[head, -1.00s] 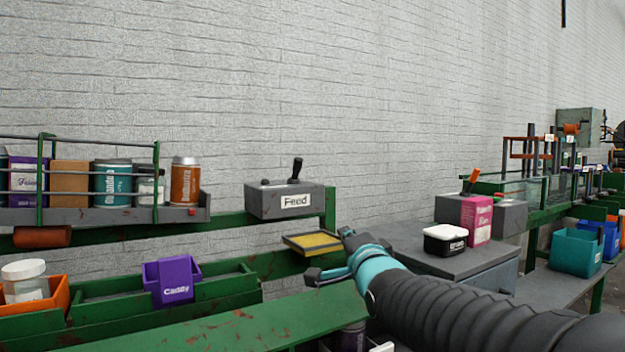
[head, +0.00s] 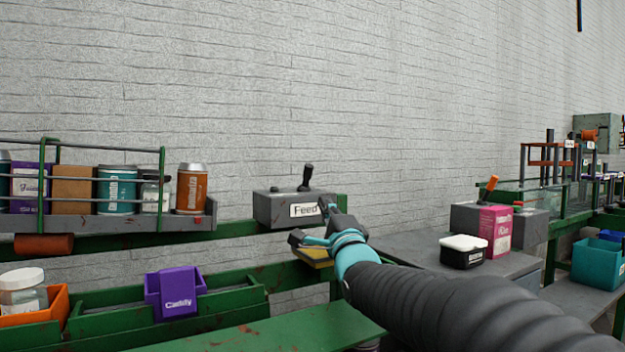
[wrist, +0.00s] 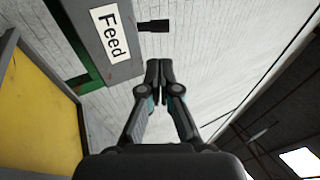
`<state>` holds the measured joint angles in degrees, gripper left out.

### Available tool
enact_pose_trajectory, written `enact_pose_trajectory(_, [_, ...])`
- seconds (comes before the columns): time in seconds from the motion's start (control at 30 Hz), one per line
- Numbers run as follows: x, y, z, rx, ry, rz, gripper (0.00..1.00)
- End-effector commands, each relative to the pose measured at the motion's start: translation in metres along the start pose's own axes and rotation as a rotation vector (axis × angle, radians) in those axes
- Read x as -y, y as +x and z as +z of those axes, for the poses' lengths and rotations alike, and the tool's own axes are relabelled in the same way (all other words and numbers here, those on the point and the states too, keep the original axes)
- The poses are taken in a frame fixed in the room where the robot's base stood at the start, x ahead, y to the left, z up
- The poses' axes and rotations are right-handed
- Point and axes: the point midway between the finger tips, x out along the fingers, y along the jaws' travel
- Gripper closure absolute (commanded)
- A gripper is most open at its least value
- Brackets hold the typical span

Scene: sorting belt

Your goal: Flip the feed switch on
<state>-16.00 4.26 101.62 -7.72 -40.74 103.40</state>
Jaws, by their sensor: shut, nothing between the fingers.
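The feed switch is a grey box (head: 270,208) with a white "Feed" label, mounted on the green rail. A black lever (head: 307,177) stands up from its top, leaning slightly right. In the wrist view the box (wrist: 82,38) is at upper left, turned on its side, and the lever (wrist: 154,27) sticks out to the right. My gripper (head: 326,206) is at the box's lower right front in the head view. In the wrist view my gripper (wrist: 158,64) has its fingers together and empty, pointing just below the lever. I cannot tell whether it touches the box.
A yellow-topped tray (head: 318,254) sits under my gripper. A rack with cans (head: 191,190) stands left of the switch. A purple caddy (head: 174,290) hangs at lower left. A pink box (head: 496,230) and a black, white-lidded tub (head: 463,251) stand on the right counter.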

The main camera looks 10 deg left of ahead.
Motion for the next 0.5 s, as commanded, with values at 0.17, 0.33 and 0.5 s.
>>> enact_pose_trajectory(0.17, [0.0,0.035,0.002,0.002,0.001,0.001,1.0])
enact_pose_trajectory(0.33, [0.001,0.066,0.002,0.003,0.001,0.0,1.0])
enact_pose_trajectory(0.5, [0.001,0.093,0.002,0.003,0.001,-0.001,1.0])
